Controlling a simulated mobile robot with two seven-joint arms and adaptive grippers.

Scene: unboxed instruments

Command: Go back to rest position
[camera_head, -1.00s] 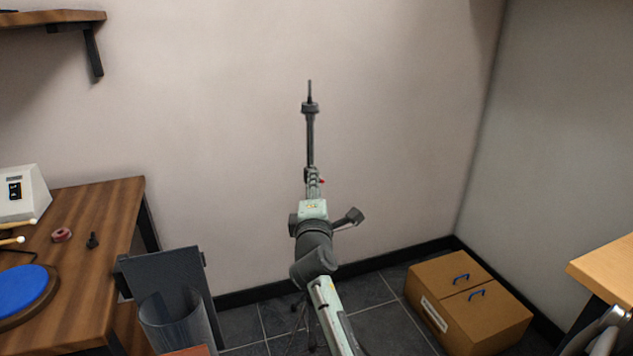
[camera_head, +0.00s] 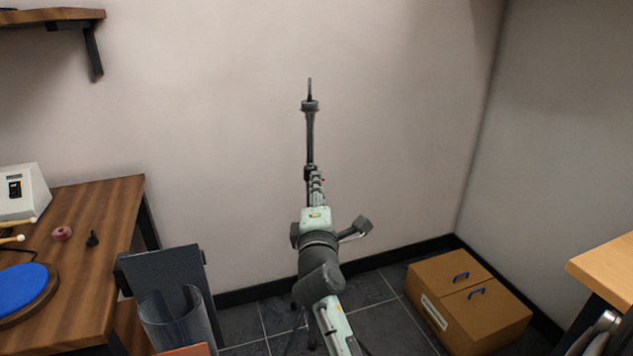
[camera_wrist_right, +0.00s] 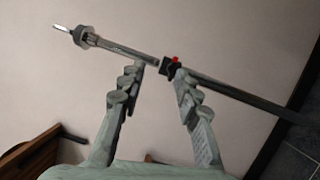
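My right gripper (camera_head: 315,176) is at the middle of the head view, pointing toward the pale wall. In the right wrist view my right gripper (camera_wrist_right: 157,70) has its two pale fingers spread apart, with nothing between them. A thin dark stand (camera_head: 310,135) rises upright beyond the gripper, with a collar and narrow tip. In the right wrist view the stand (camera_wrist_right: 235,92) slants across behind the fingertips, with a red knob near them. Whether it touches the fingers cannot be told. The stand's lower part is mostly hidden by my right arm. My left gripper is out of view.
A wooden table (camera_head: 105,215) at left holds a blue disc (camera_head: 22,290), a white device (camera_head: 22,192) and small parts. A clear bin (camera_head: 172,325) and dark panel (camera_head: 165,268) stand beside it. A brown box (camera_head: 468,300) lies right, near a light tabletop (camera_head: 608,268).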

